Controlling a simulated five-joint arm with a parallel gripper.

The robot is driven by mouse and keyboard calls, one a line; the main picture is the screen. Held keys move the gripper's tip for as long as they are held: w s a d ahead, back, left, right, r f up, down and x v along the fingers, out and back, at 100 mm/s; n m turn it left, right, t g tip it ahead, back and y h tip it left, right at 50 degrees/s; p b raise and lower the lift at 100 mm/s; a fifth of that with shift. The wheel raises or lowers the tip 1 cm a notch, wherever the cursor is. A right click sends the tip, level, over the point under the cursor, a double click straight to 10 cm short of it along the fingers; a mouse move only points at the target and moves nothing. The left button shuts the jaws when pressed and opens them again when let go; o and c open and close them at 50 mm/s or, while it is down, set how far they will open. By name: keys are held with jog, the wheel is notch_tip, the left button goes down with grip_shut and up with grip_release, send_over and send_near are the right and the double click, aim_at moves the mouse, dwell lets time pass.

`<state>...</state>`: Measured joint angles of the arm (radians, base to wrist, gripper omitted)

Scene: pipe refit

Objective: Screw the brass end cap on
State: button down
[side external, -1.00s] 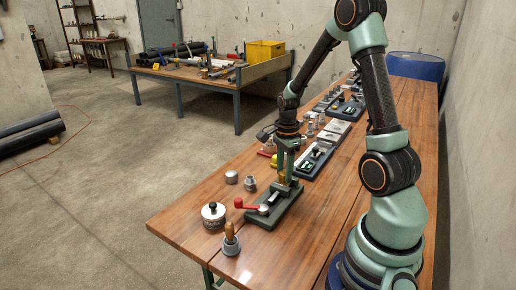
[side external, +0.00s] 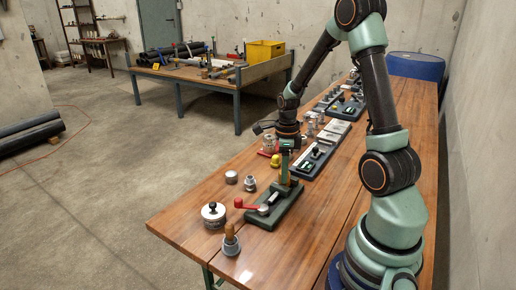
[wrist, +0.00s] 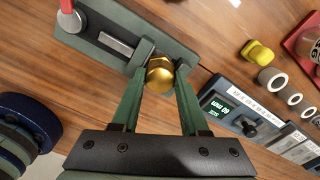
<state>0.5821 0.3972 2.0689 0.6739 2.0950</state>
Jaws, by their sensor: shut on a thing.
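The brass end cap (wrist: 160,75) is a gold hex piece, seen from above in the wrist view at the end of the green clamp fixture. My gripper (wrist: 160,88) has its two green fingers shut on the cap, one on each side. In the side external view my gripper (side external: 285,172) points down over the far end of the green clamp fixture (side external: 265,218), which has a red-handled lever (side external: 245,204). The cap is mostly hidden there by the fingers. Whatever lies under the cap is hidden, so I cannot tell how far its thread is engaged.
A round container with a black knob (side external: 213,213) and a wood-handled tool in a grey holder (side external: 231,240) stand near the front left. Small metal fittings (side external: 250,183) lie left of the fixture. A device with a green display (wrist: 222,105) lies close to the right finger.

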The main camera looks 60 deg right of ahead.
jog(key=shift+s+f, duration=0.1)
jog(key=m, duration=0.6)
jog(key=shift+a, duration=0.1)
jog(key=c, duration=0.6)
grip_release()
jog(key=n, duration=0.4)
jog(key=shift+n, duration=1)
